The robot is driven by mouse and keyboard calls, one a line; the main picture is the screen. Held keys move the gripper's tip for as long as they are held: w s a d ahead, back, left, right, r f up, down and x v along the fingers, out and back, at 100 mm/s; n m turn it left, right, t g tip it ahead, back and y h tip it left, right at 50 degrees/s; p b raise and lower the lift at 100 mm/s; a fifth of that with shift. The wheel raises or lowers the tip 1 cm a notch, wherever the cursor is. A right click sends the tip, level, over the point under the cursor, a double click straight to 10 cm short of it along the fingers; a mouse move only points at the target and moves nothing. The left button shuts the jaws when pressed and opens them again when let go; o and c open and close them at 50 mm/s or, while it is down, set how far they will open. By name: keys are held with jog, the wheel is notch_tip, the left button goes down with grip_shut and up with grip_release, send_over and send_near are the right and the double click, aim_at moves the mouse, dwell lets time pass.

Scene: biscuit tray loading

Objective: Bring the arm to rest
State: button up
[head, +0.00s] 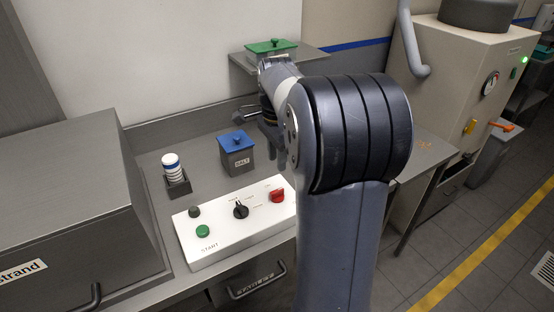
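My arm (340,240) rises in front of the bench in the head view, with its dark ribbed elbow (365,130) near the middle. The forearm reaches away from me toward the back of the bench. My gripper (267,145) points down behind the elbow, over the bench just right of the blue-lidded salt box (238,155). It is small and partly hidden by the arm. I cannot tell whether its fingers are open or shut, or whether it touches anything.
A white control panel (225,245) with green, black and red controls stands in front. A striped stack in a dark holder (177,185) stands at left, beside a large grey cabinet (70,200). A green-lidded box (270,47) sits on a shelf. A beige machine (455,80) stands right.

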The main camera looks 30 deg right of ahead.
aim_at(277, 190)
jog(key=shift+f, duration=0.1)
notch_tip(277, 190, down, 11)
jog(key=shift+r, duration=0.1)
jog(key=shift+n, duration=0.3)
jog(key=shift+r, duration=0.15)
dwell(0.4)
